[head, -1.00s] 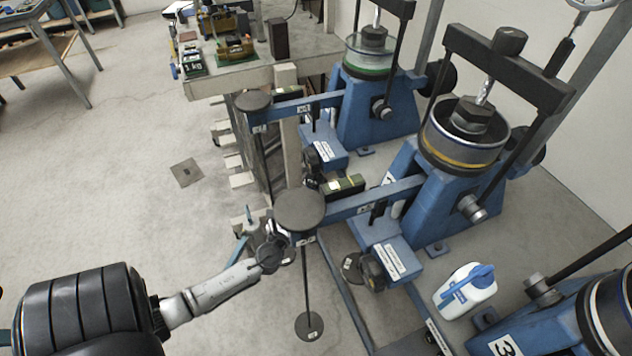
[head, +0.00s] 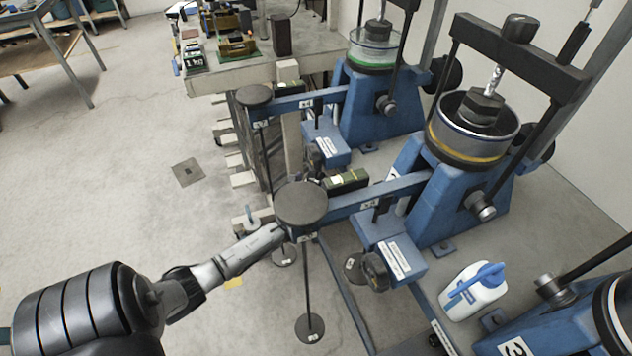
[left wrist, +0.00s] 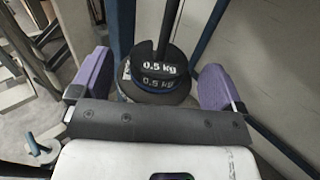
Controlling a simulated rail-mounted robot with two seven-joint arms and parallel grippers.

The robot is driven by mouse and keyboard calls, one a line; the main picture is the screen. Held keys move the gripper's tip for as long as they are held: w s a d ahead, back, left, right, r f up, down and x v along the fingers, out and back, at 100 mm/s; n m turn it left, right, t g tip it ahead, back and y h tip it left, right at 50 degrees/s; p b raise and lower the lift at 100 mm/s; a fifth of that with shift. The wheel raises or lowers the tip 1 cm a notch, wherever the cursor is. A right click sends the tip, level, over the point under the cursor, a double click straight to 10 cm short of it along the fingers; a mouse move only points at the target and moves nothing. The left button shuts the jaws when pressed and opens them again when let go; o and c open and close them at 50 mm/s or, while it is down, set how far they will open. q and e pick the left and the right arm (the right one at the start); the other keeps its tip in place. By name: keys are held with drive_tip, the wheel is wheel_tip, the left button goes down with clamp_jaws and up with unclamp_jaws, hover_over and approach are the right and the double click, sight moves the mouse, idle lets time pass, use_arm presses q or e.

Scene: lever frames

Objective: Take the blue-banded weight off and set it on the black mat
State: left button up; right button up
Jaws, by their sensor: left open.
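In the left wrist view, a stack of dark weights marked "0.5 kg" sits around a dark upright rod. A blue band shows at the rim of the lower weight (left wrist: 157,84), beneath a top weight (left wrist: 160,65). My left gripper (left wrist: 153,78) is open, with one purple finger on each side of the stack; I cannot tell whether they touch it. In the head view, my left arm reaches to the end of the middle blue lever (head: 375,194), and the fingers are hidden at the dark round disc (head: 302,204) there. I cannot make out the black mat. My right gripper is out of view.
Blue lever frames stand at the right, one with a yellow-ringed cup (head: 468,130) and one with a green-ringed cup (head: 374,48). A white jug (head: 470,292) stands on the floor. A bench (head: 262,68) holding small items is behind. The floor at left is mostly clear.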

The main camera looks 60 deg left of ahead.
use_arm(q)
drive_tip(key=shift+x, duration=1.2)
drive_tip(key=shift+r, duration=0.1)
drive_tip(key=c, duration=1.1)
drive_tip(key=shift+c, duration=0.2)
